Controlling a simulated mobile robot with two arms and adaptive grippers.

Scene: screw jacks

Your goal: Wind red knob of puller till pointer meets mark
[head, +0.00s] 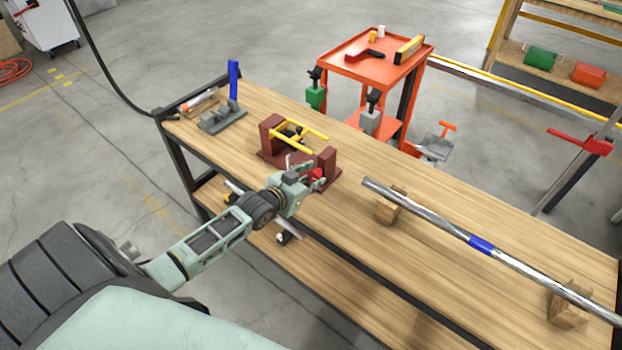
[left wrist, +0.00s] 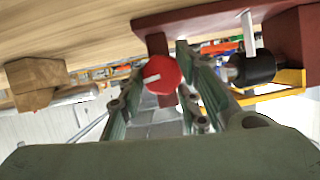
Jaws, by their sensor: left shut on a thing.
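The puller stands on the workbench as a dark red frame (head: 270,135) with yellow bars (head: 305,130). Its red knob (head: 316,173) is at the near right end. My left gripper (head: 309,179) reaches it from the near side and is shut on the knob. In the left wrist view the red knob (left wrist: 165,72) is between the two fingers of the left gripper (left wrist: 160,68), with a white stripe on its face. A pale upright strip (left wrist: 248,34) and a black cylinder (left wrist: 252,69) show beside it. I cannot tell pointer from mark. My right gripper is not in view.
A long steel bar (head: 430,217) with a blue band lies on wooden blocks (head: 390,208) to the right. A grey fixture with a blue handle (head: 233,80) stands at the bench's left end. An orange cart (head: 345,62) stands behind. Bare wood lies between puller and bar.

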